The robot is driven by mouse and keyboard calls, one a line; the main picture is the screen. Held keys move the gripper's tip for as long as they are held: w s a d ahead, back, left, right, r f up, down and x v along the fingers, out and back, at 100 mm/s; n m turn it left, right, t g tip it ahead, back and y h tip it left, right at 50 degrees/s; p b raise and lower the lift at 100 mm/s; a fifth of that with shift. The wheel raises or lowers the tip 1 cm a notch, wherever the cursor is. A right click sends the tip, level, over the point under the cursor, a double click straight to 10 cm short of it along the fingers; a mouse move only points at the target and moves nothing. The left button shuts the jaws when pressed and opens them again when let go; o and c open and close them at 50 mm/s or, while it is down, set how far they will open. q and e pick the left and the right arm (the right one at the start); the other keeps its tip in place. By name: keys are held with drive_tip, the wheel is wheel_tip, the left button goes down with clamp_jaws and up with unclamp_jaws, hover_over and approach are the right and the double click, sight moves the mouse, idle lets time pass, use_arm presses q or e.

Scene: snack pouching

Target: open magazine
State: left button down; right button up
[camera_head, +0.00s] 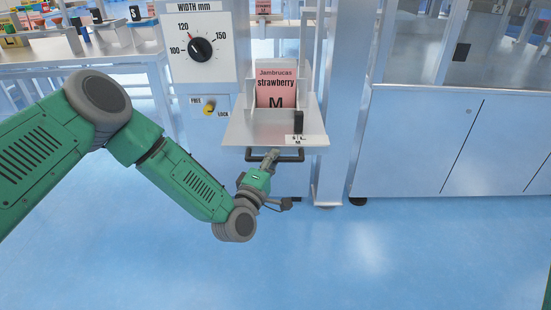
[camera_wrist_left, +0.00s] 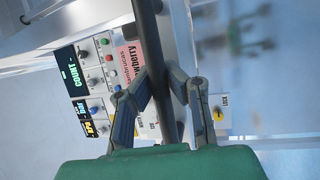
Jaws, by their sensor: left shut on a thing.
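The magazine (camera_head: 240,131) is a silver tray on the machine front, with a dark bar handle (camera_head: 290,158) along its front edge. It holds an upright stack of pink strawberry pouches (camera_head: 276,88) marked M. My left gripper (camera_head: 271,157) is at the handle from below, shut on it. In the left wrist view, the fingers (camera_wrist_left: 168,82) close around the dark handle bar (camera_wrist_left: 152,45), and part of a pink pouch (camera_wrist_left: 130,58) shows behind. My right gripper is out of view.
A panel with a width dial (camera_head: 201,49) and a FREE/LOCK knob (camera_head: 209,109) sits left of the magazine. A machine post (camera_head: 340,110) and a closed cabinet (camera_head: 460,145) stand to the right. A table (camera_head: 85,58) with small items is at back left. The blue floor in front is clear.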

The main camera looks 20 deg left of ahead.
use_arm(q)
drive_tip(key=shift+a+f, duration=0.3)
drive_tip(key=shift+f, duration=0.1)
drive_tip(key=c, duration=1.5)
unclamp_jaws()
drive_tip(key=shift+a, duration=0.1)
drive_tip(key=shift+c, duration=0.2)
drive_tip(key=shift+r, duration=0.1)
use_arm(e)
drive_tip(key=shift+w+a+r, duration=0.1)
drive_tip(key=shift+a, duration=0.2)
use_arm(q)
drive_tip(key=shift+s, duration=0.15)
drive_tip(key=v, duration=1.1)
drive_tip(key=shift+s, duration=0.3)
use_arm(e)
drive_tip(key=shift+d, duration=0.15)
use_arm(q)
drive_tip(key=shift+a, duration=0.1)
